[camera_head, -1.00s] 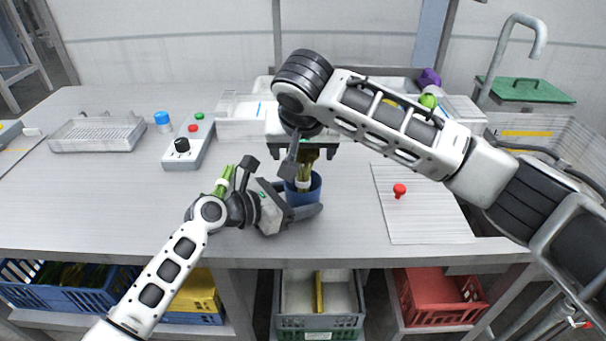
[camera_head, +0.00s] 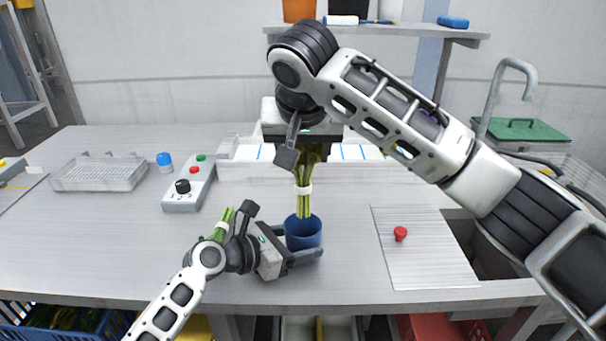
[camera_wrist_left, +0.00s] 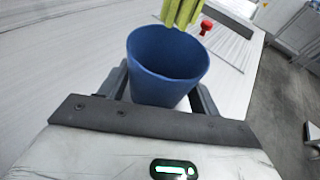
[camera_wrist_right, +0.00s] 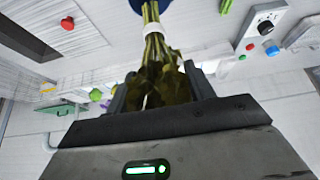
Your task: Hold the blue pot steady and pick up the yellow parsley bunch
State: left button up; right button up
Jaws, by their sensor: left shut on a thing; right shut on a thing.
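The blue pot (camera_head: 304,233) stands upright on the table, and it also shows in the left wrist view (camera_wrist_left: 165,62). My left gripper (camera_head: 298,252) is shut on it, with a finger on each side. The parsley bunch (camera_head: 304,196) has yellow-green stems and a white band. It hangs stems down above the pot, its stem ends at or just over the rim. My right gripper (camera_head: 308,156) is shut on its leafy top from above. In the right wrist view the bunch (camera_wrist_right: 155,45) lies between the fingers, its leaves dark.
Another green bunch with a white band (camera_head: 222,228) lies on the table behind my left wrist. A red knob (camera_head: 400,233) is on a ribbed drainboard (camera_head: 430,260) at the right.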

jog(key=shift+r, duration=0.6)
pick_arm(q)
jog(key=o, duration=0.9)
jog(key=shift+c, duration=0.2)
